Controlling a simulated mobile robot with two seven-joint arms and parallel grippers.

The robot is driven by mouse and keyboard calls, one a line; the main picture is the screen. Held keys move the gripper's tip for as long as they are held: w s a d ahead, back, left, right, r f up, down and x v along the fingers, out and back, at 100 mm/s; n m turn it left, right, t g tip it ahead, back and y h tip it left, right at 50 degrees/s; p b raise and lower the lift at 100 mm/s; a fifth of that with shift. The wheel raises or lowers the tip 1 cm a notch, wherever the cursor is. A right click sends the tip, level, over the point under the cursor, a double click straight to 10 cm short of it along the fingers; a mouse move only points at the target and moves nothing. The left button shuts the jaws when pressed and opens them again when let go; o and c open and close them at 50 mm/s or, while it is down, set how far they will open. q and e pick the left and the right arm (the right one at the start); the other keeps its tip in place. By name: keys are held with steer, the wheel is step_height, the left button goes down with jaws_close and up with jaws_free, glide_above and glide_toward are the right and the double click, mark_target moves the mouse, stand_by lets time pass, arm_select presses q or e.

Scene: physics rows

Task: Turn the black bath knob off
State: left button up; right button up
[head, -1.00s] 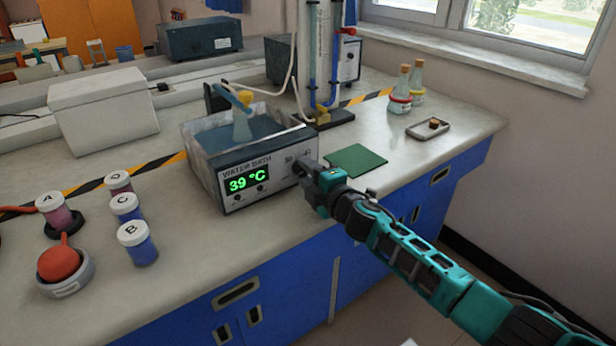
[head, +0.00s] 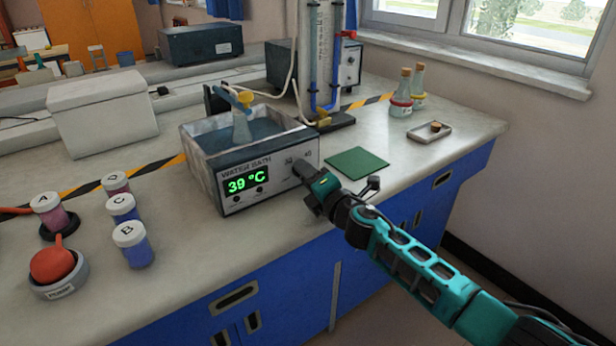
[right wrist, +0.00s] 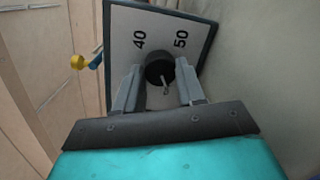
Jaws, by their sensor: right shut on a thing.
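The water bath (head: 230,168) stands on the bench, its green display reading 39 °C. Its front panel also fills the upper middle of the right wrist view (right wrist: 120,30). The black bath knob (right wrist: 158,67) sits on that panel below the printed 40 and 50, with a pale pointer mark toward the bottom of the picture. My right gripper (right wrist: 158,82) is shut on the knob, one finger on each side. My left gripper is not in view.
A green mat (head: 357,163) lies right of the bath. Jars A, B (head: 132,245), C and D and a red bulb in a bowl (head: 58,270) stand at left. A glass column (head: 322,60) stands behind. Blue cabinets (head: 290,290) are below the bench edge.

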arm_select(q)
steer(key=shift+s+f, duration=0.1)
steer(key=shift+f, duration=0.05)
arm_select(e)
steer(key=o, duration=1)
steer(key=shift+o, duration=0.2)
steer(key=shift+s+d, duration=0.2)
steer(key=shift+s, duration=0.05)
arm_select(q)
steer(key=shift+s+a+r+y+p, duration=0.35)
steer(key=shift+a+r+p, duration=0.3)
steer(key=shift+p, duration=1)
arm_select(e)
steer(key=v, duration=1.2)
steer(key=shift+s, duration=0.15)
